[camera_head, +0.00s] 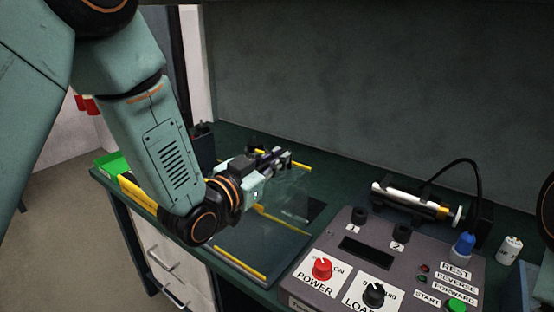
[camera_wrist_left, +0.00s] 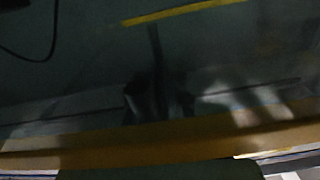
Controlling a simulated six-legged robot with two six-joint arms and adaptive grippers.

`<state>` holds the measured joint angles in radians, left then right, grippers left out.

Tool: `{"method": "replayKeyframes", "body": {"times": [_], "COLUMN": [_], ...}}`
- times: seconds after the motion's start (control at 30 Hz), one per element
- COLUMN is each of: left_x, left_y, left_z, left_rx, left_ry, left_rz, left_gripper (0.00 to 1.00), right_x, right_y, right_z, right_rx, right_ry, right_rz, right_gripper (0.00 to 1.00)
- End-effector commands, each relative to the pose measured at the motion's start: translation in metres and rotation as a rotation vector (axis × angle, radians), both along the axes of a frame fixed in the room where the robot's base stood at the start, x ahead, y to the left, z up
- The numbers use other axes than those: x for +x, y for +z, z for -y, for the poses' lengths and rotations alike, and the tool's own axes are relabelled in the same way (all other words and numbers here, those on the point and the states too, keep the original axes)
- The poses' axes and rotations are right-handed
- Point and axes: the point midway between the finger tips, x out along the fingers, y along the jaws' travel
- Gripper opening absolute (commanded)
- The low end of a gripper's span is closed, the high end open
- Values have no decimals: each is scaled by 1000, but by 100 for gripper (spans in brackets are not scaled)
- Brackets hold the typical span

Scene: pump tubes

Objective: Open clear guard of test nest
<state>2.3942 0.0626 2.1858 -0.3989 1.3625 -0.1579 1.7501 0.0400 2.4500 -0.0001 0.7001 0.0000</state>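The clear guard (camera_head: 292,193) is a see-through panel standing tilted over the dark test nest (camera_head: 262,246), which has yellow strips along its edges. My left gripper (camera_head: 280,158) is at the upper part of the guard in the head view, with its fingers pointing right toward the back. It overlaps the guard, and I cannot tell whether it touches it. The finger gap is too small and dark to read. The left wrist view is dim, with a yellow strip (camera_wrist_left: 185,12) at the top and a broad yellow-brown band (camera_wrist_left: 150,142) below. My right gripper is out of view.
A grey control box (camera_head: 392,262) with red, black and green knobs stands right of the nest. Behind it lies a pump-like cylinder (camera_head: 415,200) with a black cable. A small white bottle (camera_head: 509,249) stands at the right. A grey wall closes the back.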

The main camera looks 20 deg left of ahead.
Motion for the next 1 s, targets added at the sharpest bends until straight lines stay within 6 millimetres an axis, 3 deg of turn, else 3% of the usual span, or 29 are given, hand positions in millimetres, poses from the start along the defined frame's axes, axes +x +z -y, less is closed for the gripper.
{"method": "replayKeyframes", "body": {"times": [0.3, 0.67, 1.0], "left_x": [0, -6, -52], "left_y": [0, 0, 0], "left_z": [2, 1, -17], "left_rx": [1, 1, -6], "left_ry": [-1, 0, 3], "left_rz": [0, -2, -1], "left_gripper": [34, 34, 34], "right_x": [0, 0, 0], "right_y": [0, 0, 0], "right_z": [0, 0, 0], "right_rx": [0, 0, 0], "right_ry": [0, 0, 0], "right_rz": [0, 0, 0], "right_gripper": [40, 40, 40]}}
